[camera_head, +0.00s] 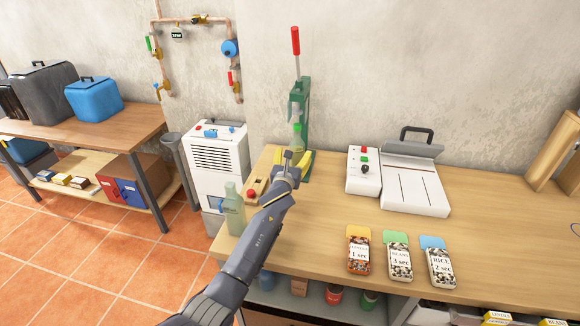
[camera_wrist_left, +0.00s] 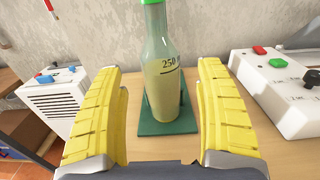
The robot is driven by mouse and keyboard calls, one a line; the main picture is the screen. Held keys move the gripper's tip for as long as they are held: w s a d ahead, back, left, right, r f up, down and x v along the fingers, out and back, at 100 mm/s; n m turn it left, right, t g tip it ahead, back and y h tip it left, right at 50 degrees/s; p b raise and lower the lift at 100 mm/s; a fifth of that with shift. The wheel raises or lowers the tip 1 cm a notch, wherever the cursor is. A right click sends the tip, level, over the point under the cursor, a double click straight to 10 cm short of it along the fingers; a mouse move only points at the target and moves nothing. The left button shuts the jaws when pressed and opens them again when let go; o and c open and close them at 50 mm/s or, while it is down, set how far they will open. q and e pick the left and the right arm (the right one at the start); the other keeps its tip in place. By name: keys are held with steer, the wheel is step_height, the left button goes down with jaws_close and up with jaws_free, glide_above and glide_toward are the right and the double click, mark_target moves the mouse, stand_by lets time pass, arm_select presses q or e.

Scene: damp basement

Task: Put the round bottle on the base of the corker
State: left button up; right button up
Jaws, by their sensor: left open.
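The green corker (camera_head: 304,112) with a red-handled lever stands against the wall at the back of the bench. A pale green bottle with a "250" mark (camera_wrist_left: 163,80) stands upright on the corker's green base plate (camera_wrist_left: 184,126) in the left wrist view. My left gripper (camera_head: 294,161) is open in front of the corker, its yellow fingers on either side of the bottle in the wrist view, with gaps showing. In the head view the gripper hides most of the base. Another green bottle (camera_head: 233,211) stands at the bench's left edge. My right gripper is out of view.
A wooden piece with a red knob (camera_head: 257,187) lies left of my gripper. A control box (camera_head: 363,170) and white sealer (camera_head: 415,187) stand to the right. Several labelled packets (camera_head: 399,262) lie at the front. A white dehumidifier (camera_head: 217,160) stands left of the bench.

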arm_select(q)
steer(key=shift+s+a, duration=0.2)
steer(key=shift+s, duration=0.75)
steer(key=shift+s+a, duration=0.15)
steer(key=shift+s, duration=0.85)
steer(key=shift+s+a, duration=0.2)
steer(key=shift+s, duration=0.75)
